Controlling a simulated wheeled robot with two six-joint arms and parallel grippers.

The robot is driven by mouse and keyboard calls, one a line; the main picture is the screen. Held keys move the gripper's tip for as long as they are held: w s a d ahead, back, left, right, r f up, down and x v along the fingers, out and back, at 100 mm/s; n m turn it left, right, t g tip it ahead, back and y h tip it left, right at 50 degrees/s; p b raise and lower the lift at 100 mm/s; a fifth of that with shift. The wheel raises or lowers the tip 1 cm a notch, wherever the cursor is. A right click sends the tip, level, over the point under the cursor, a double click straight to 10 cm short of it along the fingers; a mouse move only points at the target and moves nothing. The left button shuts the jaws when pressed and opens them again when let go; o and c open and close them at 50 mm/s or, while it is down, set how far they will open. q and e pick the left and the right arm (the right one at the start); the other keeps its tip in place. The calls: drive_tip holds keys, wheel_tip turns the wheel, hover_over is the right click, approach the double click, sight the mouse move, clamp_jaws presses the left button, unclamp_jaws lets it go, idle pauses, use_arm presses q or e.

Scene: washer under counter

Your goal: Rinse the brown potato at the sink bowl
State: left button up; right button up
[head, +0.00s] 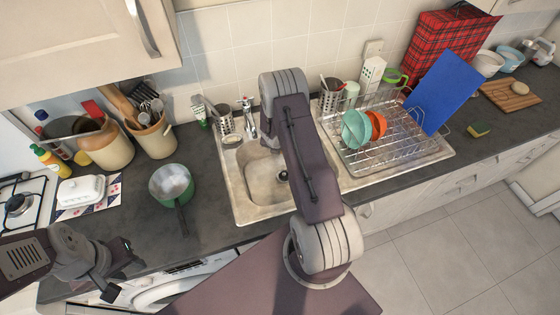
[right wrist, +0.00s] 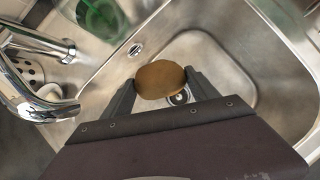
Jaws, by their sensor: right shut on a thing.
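The brown potato (right wrist: 158,80) is in the right wrist view, between the two fingers of my right gripper (right wrist: 161,77). The gripper is shut on it and holds it over the sink bowl (right wrist: 225,50), with the drain partly hidden behind the potato. The chrome tap (right wrist: 42,105) is at the left of that view, apart from the potato. In the head view the sink bowl (head: 262,180) is partly covered by my right arm, which hides the potato and right gripper. The tap (head: 248,118) stands behind the bowl. My left gripper (head: 122,270) is at the lower left; its fingers are unclear.
A green pot (head: 172,184) stands on the counter left of the sink. A wire dish rack (head: 405,150) with bowls and a blue board (head: 443,92) is on the right. Cutlery holders (head: 224,119) stand near the tap. Dark counter is free between pot and sink.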

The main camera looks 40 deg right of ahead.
drive_tip(key=shift+r+p, duration=2.25)
drive_tip(key=shift+r, duration=1.05)
wheel_tip(320, 180, up, 4)
drive_tip(key=p, duration=0.3)
drive_tip(key=shift+r, duration=0.1)
drive_tip(key=shift+f, duration=0.2)
